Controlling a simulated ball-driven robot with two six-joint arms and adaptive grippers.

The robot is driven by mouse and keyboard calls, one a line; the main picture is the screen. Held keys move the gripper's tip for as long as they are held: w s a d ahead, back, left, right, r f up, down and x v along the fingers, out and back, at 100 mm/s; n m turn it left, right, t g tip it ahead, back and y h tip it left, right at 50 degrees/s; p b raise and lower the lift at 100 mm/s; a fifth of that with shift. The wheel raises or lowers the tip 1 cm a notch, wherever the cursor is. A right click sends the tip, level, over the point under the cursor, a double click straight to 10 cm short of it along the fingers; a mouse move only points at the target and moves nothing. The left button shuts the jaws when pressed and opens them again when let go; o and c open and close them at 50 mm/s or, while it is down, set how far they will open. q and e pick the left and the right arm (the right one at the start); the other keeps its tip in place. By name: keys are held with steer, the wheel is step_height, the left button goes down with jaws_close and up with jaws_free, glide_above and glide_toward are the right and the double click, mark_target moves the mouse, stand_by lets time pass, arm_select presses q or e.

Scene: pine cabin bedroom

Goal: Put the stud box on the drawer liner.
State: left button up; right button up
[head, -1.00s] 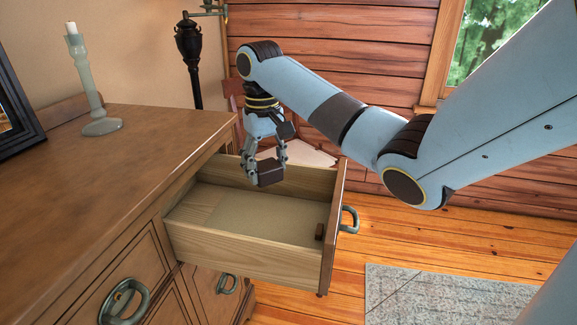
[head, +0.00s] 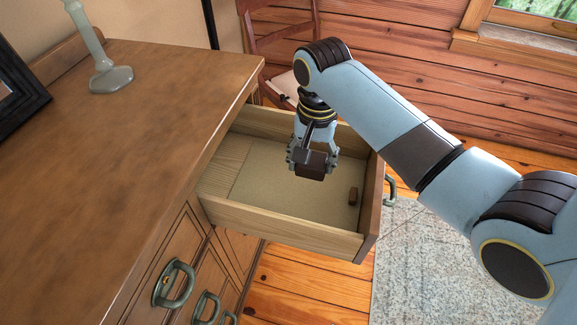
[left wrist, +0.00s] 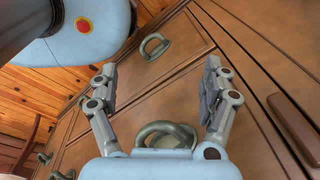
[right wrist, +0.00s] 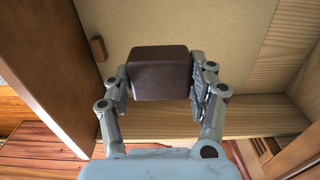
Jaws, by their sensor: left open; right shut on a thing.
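The stud box (head: 312,166) is a small dark brown box. My right gripper (head: 313,158) is shut on it, with a finger on each side, over the open drawer. The box also shows between the fingers in the right wrist view (right wrist: 159,75). The drawer liner (head: 285,192) is a beige sheet covering most of the drawer floor below the box; it fills the upper background of the right wrist view (right wrist: 225,35). I cannot tell how large the gap between box and liner is. My left gripper (left wrist: 160,82) is open and empty in front of the dresser's drawer fronts.
The open drawer (head: 285,222) has walls around the liner. A small brown block (head: 352,196) sits inside near its front. The dresser top (head: 150,110) holds a candlestick (head: 108,75). A chair (head: 275,45) stands behind, and a rug (head: 430,265) lies at right.

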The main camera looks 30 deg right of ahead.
glide_above(286, 184)
steer(key=f, duration=0.3)
steer(key=shift+s+d+f+b, duration=0.15)
steer(key=shift+d+b, duration=0.05)
steer(key=shift+b, duration=0.2)
steer(key=shift+w+a+f, duration=0.25)
steer(key=shift+f, duration=0.15)
step_height(286, 184, down, 3)
steer(key=shift+f+b, duration=0.2)
steer(key=shift+b, duration=0.15)
arm_select(q)
steer(key=shift+w+d+f, duration=0.2)
steer(key=shift+d+f, duration=0.05)
steer(key=shift+f, duration=0.2)
steer(key=shift+w+d+f, duration=0.15)
steer(key=shift+d+f, duration=0.1)
steer(key=shift+f, duration=0.15)
steer(key=shift+a, duration=0.15)
arm_select(e)
steer(key=shift+f, duration=0.15)
steer(key=o, duration=1.2)
steer(key=shift+c, duration=0.2)
arm_select(q)
steer(key=shift+s, duration=0.1)
step_height(286, 184, up, 2)
steer(key=shift+p, duration=1)
arm_select(e)
step_height(286, 184, up, 12)
